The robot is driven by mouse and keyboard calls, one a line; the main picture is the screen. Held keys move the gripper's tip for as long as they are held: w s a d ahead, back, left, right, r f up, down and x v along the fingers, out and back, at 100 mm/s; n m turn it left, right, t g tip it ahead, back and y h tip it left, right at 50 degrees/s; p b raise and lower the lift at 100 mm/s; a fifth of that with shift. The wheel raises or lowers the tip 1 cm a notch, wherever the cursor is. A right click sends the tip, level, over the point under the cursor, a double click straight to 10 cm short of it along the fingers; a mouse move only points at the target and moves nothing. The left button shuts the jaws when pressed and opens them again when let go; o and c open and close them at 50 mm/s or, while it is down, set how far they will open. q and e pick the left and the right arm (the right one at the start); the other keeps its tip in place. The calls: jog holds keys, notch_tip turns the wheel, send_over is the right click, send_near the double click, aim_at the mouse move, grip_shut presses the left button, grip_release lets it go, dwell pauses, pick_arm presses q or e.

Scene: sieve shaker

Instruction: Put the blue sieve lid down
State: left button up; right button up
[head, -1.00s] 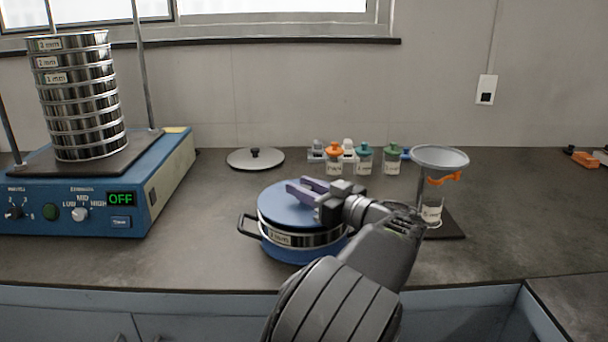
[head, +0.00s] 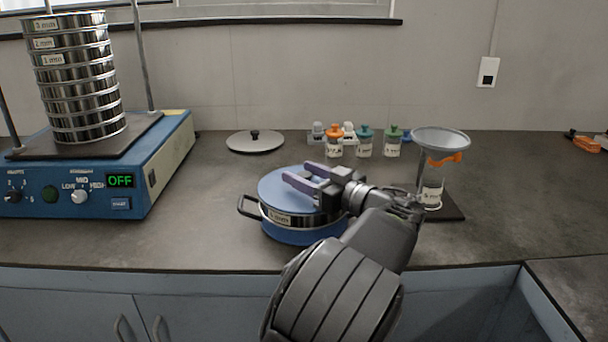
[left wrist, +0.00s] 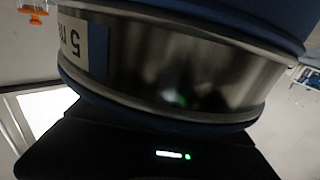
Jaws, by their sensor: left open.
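The blue sieve lid (head: 272,185) lies flat on top of a steel sieve (head: 318,219) with a white size label. Under it is a blue pan (head: 300,237) on the bench, with a black handle at its left. My left gripper (head: 297,172) is over the lid from the right, its two fingers apart and nothing seen between them. I cannot tell whether the fingers touch the lid. In the left wrist view the steel sieve (left wrist: 180,75) shows close up and upside down. My right gripper is not in view.
A shaker with a sieve stack (head: 80,80) stands at the left. A grey lid with a knob (head: 255,143) lies behind. Several capped jars (head: 364,146) stand at the back, and a funnel (head: 440,138) over a bottle at the right. The bench between shaker and pan is clear.

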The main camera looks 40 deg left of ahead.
pick_arm(q)
jog(key=shift+r+p, duration=0.1)
jog(key=shift+p, duration=0.3)
jog(key=d, duration=0.5)
jog(key=s+d, duration=0.1)
jog(key=d, duration=0.1)
jog(key=shift+s+d, duration=0.1)
jog(key=shift+d, duration=0.3)
jog(key=shift+o, duration=0.3)
jog(key=shift+p, duration=0.3)
